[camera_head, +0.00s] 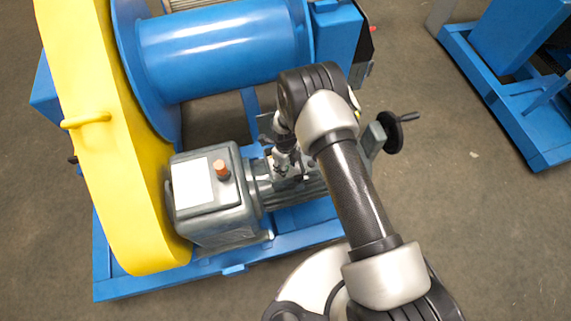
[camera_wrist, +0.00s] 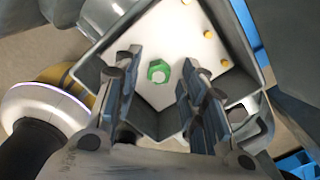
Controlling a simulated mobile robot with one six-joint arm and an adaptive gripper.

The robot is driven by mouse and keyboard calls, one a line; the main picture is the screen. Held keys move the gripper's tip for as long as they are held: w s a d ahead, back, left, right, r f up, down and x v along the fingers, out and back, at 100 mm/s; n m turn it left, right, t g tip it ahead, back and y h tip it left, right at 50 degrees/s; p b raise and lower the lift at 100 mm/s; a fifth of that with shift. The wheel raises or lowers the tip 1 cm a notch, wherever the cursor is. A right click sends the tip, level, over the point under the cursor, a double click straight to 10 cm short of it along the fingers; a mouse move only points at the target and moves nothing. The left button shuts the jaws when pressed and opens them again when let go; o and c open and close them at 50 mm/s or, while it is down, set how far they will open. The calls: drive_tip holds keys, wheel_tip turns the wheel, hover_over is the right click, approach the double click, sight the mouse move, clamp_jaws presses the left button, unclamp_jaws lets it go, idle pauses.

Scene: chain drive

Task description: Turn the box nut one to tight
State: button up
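In the wrist view, a green hex nut with a pale centre (camera_wrist: 158,71) sits on a white plate inside an open grey box (camera_wrist: 262,70). My gripper (camera_wrist: 163,72) is open, with one finger on each side of the nut in the picture and visible gaps to it. Whether the fingertips reach down to the nut's height I cannot tell. In the head view, my gripper (camera_head: 288,165) points down over the grey motor (camera_head: 270,190). My arm and gripper hide the nut there.
Several yellow studs (camera_wrist: 208,34) stand on the white plate, and the box walls surround the fingers closely. A grey housing with an orange knob (camera_head: 222,168), a yellow guard (camera_head: 105,170), a blue drum (camera_head: 220,48) and a black handwheel (camera_head: 394,132) are nearby.

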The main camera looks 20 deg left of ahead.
wheel_tip(320, 180, up, 12)
idle(0.7)
idle(0.4)
drive_tip(key=d+r+n+t, duration=0.1)
drive_tip(key=d+r+n, duration=0.3)
drive_tip(key=r, duration=0.6)
drive_tip(key=d+r+n, duration=0.3)
drive_tip(key=d+r, duration=0.2)
drive_tip(key=r, duration=0.5)
drive_tip(key=d+r+n+t, duration=0.1)
drive_tip(key=d+r+n, duration=0.3)
drive_tip(key=r, duration=0.6)
drive_tip(key=s+d+r+n+t, duration=0.1)
drive_tip(key=s+d+r+n, duration=0.4)
drive_tip(key=s, duration=0.5)
drive_tip(key=s+d+r+n+t, duration=0.1)
drive_tip(key=s+d+r+n, duration=0.5)
drive_tip(key=s+d, duration=0.3)
drive_tip(key=shift+s+t, duration=0.3)
drive_tip(key=shift+s, duration=0.45)
drive_tip(key=shift+c, duration=0.4)
drive_tip(key=shift+w, duration=0.1)
drive_tip(key=shift+c, duration=0.4)
